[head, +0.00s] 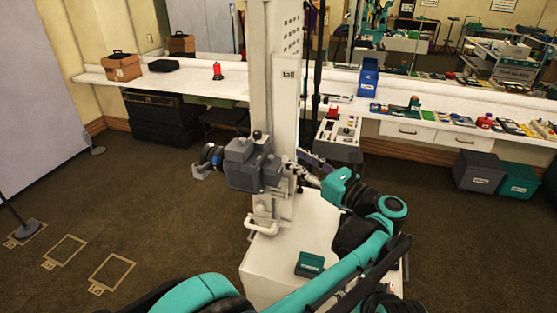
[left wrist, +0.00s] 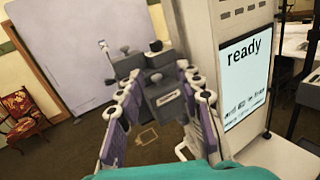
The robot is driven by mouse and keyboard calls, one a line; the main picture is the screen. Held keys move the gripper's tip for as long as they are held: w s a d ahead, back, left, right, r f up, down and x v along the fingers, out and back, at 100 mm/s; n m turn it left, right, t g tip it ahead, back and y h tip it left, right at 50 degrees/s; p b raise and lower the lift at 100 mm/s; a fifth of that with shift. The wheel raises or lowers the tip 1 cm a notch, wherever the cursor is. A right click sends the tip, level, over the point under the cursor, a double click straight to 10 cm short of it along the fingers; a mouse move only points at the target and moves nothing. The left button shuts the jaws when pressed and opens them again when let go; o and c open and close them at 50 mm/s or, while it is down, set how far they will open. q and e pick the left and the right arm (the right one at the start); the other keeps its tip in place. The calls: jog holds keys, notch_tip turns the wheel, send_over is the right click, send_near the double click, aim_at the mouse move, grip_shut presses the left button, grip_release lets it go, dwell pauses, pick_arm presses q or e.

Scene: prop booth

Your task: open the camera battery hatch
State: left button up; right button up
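A grey camera-like body (head: 252,165) with dark knobs is mounted on the tall white column, above a white loop handle. A dark round lens-like part (head: 211,154) sits to its left. My left gripper (head: 308,165) reaches in from the right of the camera, close to the column. In the left wrist view its two fingers (left wrist: 160,82) are spread, with a labelled grey block of the camera (left wrist: 168,104) showing between them. I cannot tell whether the fingers touch it. I cannot make out the battery hatch's edges or whether it is open. My right gripper is not in view.
The white column (head: 273,110) stands on a white plinth (head: 262,262), which carries a small teal tray (head: 310,264). The column's screen (left wrist: 246,75) reads "ready". A long white counter (head: 240,82) with props runs behind. The carpet at left is mostly clear.

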aim_at(273, 158)
pick_arm(q)
jog(key=shift+n+g, duration=0.7)
jog(key=w+a, duration=0.1)
jog(key=w+a+f, duration=0.1)
jog(key=a, duration=0.1)
jog(key=w+a+f, duration=0.1)
jog(key=a, duration=0.1)
jog(key=shift+w+a+f, duration=0.1)
jog(key=shift+w+f, duration=0.15)
jog(key=shift+c, duration=0.4)
grip_shut()
